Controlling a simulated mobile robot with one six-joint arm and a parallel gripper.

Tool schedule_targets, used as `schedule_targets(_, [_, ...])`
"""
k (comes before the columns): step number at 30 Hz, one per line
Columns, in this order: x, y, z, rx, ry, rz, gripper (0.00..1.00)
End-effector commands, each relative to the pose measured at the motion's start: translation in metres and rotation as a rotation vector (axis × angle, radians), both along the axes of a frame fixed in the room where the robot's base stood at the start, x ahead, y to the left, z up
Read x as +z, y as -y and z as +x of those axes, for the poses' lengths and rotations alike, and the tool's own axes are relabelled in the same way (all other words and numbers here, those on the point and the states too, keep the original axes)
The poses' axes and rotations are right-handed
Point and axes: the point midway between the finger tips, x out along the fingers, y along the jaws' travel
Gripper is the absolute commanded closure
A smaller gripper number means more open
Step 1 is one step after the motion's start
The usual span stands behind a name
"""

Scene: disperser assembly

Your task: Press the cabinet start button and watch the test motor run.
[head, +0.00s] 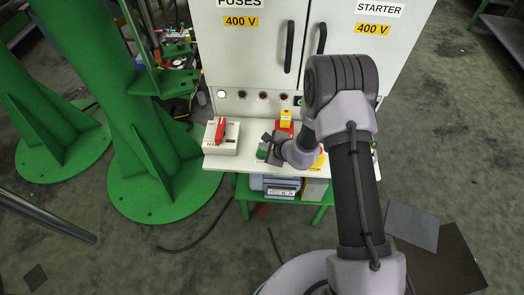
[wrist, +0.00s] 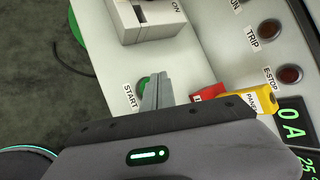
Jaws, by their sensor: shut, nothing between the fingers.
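The green start button (wrist: 143,83) sits on the white bench top beside a START label, partly hidden by my gripper (wrist: 159,82). My gripper is shut and empty. Its tips are at the button's right edge in the wrist view; I cannot tell whether they touch it. In the head view my gripper (head: 268,143) is low over the bench beside the green button (head: 263,151). The cabinet (head: 240,60) stands behind, with FUSES and STARTER doors. Its display (wrist: 291,123) reads 0 A. A blue-grey unit (head: 280,184) on the lower shelf may be the test motor; no motion can be judged.
A white switch box (head: 222,145) with a red lever stands left on the bench. TRIP (wrist: 269,32) and E-STOP (wrist: 290,75) lamps are on the cabinet front. Green columns (head: 150,150) stand at left.

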Motion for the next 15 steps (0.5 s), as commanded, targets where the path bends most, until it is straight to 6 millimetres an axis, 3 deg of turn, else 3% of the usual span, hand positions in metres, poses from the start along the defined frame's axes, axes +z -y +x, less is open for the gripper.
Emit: schedule_targets(15, [-0.0077,0.0,0.0,0.0,0.0,0.0,1.0])
